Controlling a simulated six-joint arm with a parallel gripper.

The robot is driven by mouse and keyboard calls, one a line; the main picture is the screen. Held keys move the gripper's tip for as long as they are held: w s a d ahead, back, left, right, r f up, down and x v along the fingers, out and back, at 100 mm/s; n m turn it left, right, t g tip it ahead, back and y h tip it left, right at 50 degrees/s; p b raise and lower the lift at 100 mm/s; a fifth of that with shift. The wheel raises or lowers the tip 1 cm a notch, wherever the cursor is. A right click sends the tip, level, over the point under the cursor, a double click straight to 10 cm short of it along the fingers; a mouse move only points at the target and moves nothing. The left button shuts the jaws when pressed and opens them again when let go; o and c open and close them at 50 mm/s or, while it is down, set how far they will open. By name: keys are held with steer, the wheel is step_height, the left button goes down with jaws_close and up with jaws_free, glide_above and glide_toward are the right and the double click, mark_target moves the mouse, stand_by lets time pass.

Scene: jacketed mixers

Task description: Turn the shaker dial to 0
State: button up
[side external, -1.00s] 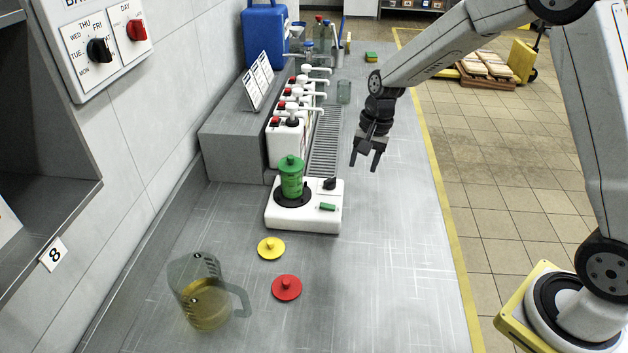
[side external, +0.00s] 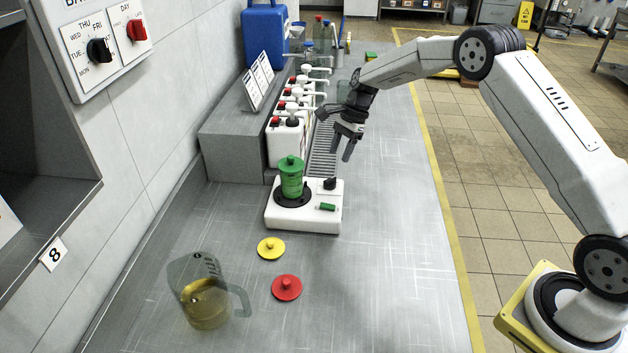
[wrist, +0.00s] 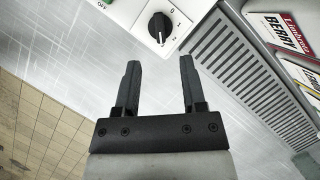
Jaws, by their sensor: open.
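The white shaker (side external: 304,211) stands on the steel bench with a green lidded container (side external: 291,178) on its black round plate. Its black shaker dial (side external: 330,183) is at the back right of its top, with a green switch (side external: 327,207) in front. In the wrist view the dial (wrist: 160,27) shows beyond the fingertips, with a 0 mark beside it; its exact setting is hard to tell. My gripper (side external: 345,157) is open and empty, pointing down above and behind the dial, apart from it. Its two fingers also show in the wrist view (wrist: 160,68).
Several pump dispensers (side external: 287,138) stand behind the shaker beside a drain grate (side external: 322,150). A yellow lid (side external: 271,248), a red lid (side external: 286,288) and a jug of yellowish liquid (side external: 207,300) are in front. The bench right of the shaker is clear.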

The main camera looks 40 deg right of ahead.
mark_target(330, 179)
steer(key=shift+x, duration=3.9)
jaws_close()
